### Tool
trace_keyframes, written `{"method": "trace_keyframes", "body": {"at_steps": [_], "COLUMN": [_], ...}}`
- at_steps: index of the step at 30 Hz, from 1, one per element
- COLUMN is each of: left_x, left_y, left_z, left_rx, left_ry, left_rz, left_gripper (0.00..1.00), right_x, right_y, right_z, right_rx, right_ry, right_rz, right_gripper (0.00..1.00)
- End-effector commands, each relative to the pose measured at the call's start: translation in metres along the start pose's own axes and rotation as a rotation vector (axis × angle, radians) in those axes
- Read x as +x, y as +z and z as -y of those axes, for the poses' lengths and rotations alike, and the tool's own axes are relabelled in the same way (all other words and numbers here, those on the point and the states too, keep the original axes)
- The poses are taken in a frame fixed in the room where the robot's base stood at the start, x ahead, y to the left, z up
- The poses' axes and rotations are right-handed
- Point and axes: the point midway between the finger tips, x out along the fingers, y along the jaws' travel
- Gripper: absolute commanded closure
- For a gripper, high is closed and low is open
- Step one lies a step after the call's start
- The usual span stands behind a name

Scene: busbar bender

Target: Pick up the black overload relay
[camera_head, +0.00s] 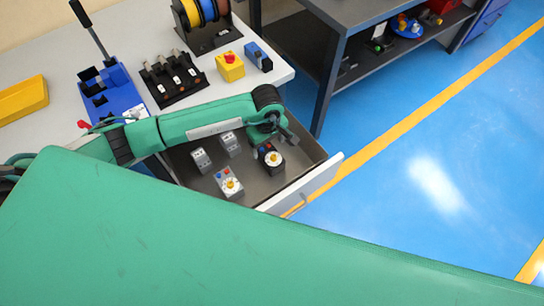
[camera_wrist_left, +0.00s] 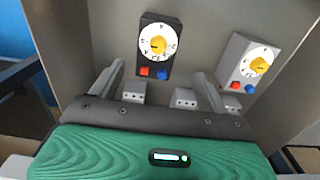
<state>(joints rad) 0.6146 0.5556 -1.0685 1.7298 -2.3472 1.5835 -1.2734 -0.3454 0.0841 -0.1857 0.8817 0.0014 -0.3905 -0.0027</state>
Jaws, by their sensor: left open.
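The black overload relay (camera_head: 270,158), with a white dial, yellow knob, and red and blue buttons, sits in the open drawer (camera_head: 310,178), near its right side. In the left wrist view the black relay (camera_wrist_left: 158,48) is ahead of the fingers, slightly left of centre. My left gripper (camera_head: 273,138) is over the drawer beside the black relay, and its arm hides part of the drawer. In the left wrist view the gripper (camera_wrist_left: 160,82) has its fingers apart with nothing held between them. My right gripper is not seen.
A grey relay (camera_head: 228,184) with a similar dial also lies in the drawer; it shows at right in the wrist view (camera_wrist_left: 250,64). The worktop holds a yellow button box (camera_head: 230,67).

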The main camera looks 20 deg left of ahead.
Motion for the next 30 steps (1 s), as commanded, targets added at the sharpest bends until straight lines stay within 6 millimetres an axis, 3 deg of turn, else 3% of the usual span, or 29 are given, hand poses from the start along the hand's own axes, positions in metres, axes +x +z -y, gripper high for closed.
{"method": "trace_keyframes", "body": {"at_steps": [5, 15, 21, 30], "left_x": [0.028, 0.058, 0.083, 0.088], "left_y": [0.001, 0.005, 0.005, 0.005], "left_z": [-0.001, -0.003, -0.004, -0.004], "left_rx": [-0.001, -0.001, -0.001, 0.0], "left_ry": [0.0, -0.001, 0.001, 0.002], "left_rz": [0.001, 0.003, 0.001, -0.001], "left_gripper": [0.22, 0.22, 0.22, 0.24], "right_x": [-0.001, -0.006, -0.005, -0.005], "right_y": [0.011, 0.0, 0.015, 0.017], "right_z": [0.007, -0.009, -0.015, -0.005], "right_rx": [0.003, -0.004, -0.007, -0.004], "right_ry": [-0.007, 0.01, 0.016, 0.005], "right_rz": [0.014, -0.008, 0.013, 0.011], "right_gripper": [0.68, 0.68, 0.68, 0.68]}}
